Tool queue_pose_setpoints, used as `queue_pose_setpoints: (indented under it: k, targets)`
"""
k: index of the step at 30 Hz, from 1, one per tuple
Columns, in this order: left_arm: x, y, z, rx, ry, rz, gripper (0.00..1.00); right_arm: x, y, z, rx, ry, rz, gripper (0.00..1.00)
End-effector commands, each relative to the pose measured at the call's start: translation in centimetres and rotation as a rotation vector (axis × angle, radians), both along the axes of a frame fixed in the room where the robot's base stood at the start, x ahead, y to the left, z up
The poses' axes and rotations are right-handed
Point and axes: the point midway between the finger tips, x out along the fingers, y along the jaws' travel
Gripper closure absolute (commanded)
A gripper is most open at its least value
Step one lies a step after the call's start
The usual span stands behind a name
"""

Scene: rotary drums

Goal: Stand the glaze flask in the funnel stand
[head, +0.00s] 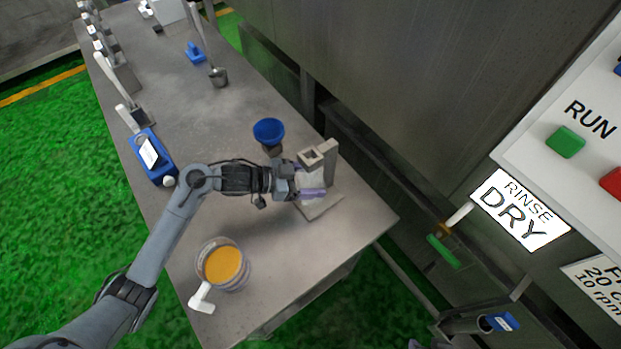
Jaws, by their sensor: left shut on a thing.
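My left gripper (297,184) reaches in from the left and is shut on the glaze flask (312,180), a pale body with a purple band low down. The gripper's fingers hide part of the flask. The grey funnel stand (331,160) has an upright post, a square ring at its top and a flat base plate. The flask appears below the square ring and over the base plate. I cannot tell whether the flask touches the base. My right gripper is not in view.
A jug of orange liquid (222,266) stands at the near end of the steel table (290,265). A control panel (560,110) is at the right.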

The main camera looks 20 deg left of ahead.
Motion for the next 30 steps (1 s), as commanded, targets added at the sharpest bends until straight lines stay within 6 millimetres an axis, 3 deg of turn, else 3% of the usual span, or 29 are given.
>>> queue_pose_setpoints:
  k: [3, 4, 9, 20, 30]
  targets:
    - [0.0, 0.0, -0.3, 0.000, 0.000, 0.000, 0.61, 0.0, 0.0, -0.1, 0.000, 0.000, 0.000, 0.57]
    - [0.0, 0.0, -0.3, 0.001, 0.000, 0.001, 0.25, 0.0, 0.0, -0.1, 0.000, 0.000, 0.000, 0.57]
    - [0.0, 0.0, -0.3, 0.001, 0.001, 0.000, 0.02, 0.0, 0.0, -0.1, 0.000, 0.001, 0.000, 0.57]
    - [0.0, 0.0, 0.2, 0.000, -0.001, 0.000, 0.02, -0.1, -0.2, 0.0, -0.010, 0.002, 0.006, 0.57]
    - [-2.7, 3.8, 1.9, 0.005, 0.000, 0.001, 0.02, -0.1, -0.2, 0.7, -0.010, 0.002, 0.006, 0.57]
